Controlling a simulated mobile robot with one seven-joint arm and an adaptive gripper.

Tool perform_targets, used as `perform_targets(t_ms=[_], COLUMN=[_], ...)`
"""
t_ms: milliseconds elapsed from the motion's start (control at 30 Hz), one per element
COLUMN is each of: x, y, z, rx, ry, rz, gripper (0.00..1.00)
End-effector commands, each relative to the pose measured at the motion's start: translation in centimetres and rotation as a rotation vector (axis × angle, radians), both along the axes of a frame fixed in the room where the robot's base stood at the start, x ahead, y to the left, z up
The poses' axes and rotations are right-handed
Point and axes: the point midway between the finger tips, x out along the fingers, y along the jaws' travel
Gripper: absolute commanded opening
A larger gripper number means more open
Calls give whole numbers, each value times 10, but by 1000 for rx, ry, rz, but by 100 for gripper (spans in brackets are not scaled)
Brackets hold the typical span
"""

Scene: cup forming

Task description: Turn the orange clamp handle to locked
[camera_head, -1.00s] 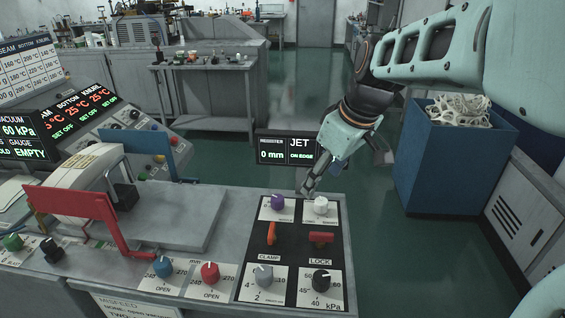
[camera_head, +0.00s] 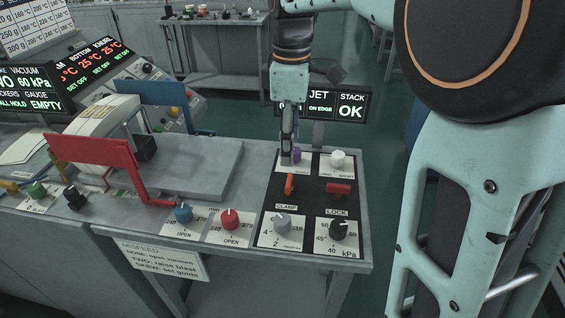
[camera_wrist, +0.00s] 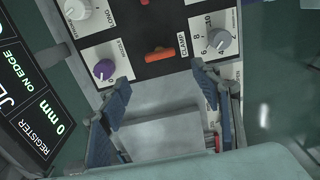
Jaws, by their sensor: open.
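The orange clamp handle (camera_head: 289,185) stands on the black control panel, above the CLAMP label, and points up the panel in the head view. In the wrist view the handle (camera_wrist: 160,54) lies roughly crosswise beside the CLAMP label, ahead of the fingertips. My gripper (camera_head: 287,160) hangs over the panel's back edge, by the purple knob (camera_head: 297,155). In the wrist view my gripper (camera_wrist: 160,88) is open, its two blue fingers apart with nothing between them. It does not touch the clamp handle.
A red LOCK handle (camera_head: 338,189) sits right of the clamp handle. A white knob (camera_head: 337,158), grey knob (camera_head: 282,224) and black knob (camera_head: 339,229) surround them. A red bent bar (camera_head: 100,152) stands to the left. A display (camera_head: 338,106) stands behind the panel.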

Motion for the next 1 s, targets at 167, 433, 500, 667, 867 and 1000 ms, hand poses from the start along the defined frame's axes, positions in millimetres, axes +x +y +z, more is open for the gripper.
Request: perform_targets(t_ms=[167, 433, 500, 667, 867, 1000], x=[-1, -1, -1, -1, 0, 0], y=[0, 0, 1, 0, 0, 0], z=[-28, -79, -88, -101, -104, -104], rx=[-1, 0, -1, 0, 1, 1], ry=[5, 4, 2, 1, -1, -1], rz=[0, 1, 1, 0, 0, 0], gripper=[58, 58, 58, 58, 58, 57])
